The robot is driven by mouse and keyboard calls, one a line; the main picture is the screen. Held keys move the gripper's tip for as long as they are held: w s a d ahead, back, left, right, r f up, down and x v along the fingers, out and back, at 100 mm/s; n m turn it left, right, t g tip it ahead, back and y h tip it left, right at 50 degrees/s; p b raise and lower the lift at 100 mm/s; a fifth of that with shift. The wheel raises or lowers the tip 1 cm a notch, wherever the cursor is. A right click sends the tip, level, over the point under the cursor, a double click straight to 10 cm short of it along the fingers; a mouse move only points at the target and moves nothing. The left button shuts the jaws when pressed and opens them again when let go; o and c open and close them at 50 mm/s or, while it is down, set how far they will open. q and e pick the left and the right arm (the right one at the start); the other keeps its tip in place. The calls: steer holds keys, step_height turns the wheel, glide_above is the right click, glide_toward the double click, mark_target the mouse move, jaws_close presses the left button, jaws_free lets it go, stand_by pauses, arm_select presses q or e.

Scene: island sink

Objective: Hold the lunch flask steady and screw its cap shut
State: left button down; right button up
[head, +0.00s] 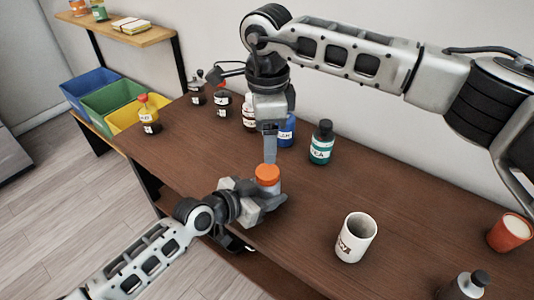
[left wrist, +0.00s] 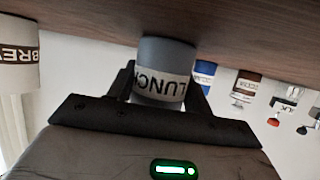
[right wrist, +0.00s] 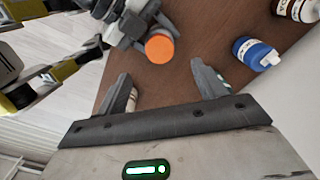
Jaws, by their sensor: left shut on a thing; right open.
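The grey lunch flask (head: 272,190) stands upright on the brown table, with an orange cap (head: 267,175) on top. I cannot tell how tightly the cap sits. My left gripper (head: 262,200) is shut around the flask body. In the left wrist view the flask (left wrist: 165,55) shows upside down with its LUNCH label between the fingers; the cap is hidden there. My right gripper (head: 270,148) points down just behind and above the cap. In the right wrist view its fingers (right wrist: 163,88) are apart and empty, and the cap (right wrist: 160,48) lies beyond them, not between them.
A teal bottle (head: 321,145), a blue bottle (head: 287,132) and several other bottles stand at the back. A white mug (head: 355,238) is at the front right, a red cup (head: 510,232) farther right. The table between mug and teal bottle is clear.

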steer(key=shift+r, duration=1.7)
arm_select(q)
steer(key=c, duration=0.5)
jaws_free()
steer(key=shift+a, duration=0.1)
steer(key=shift+v, duration=7.9)
arm_select(e)
steer(key=shift+f, duration=0.3)
arm_select(q)
steer(key=shift+r, duration=0.1)
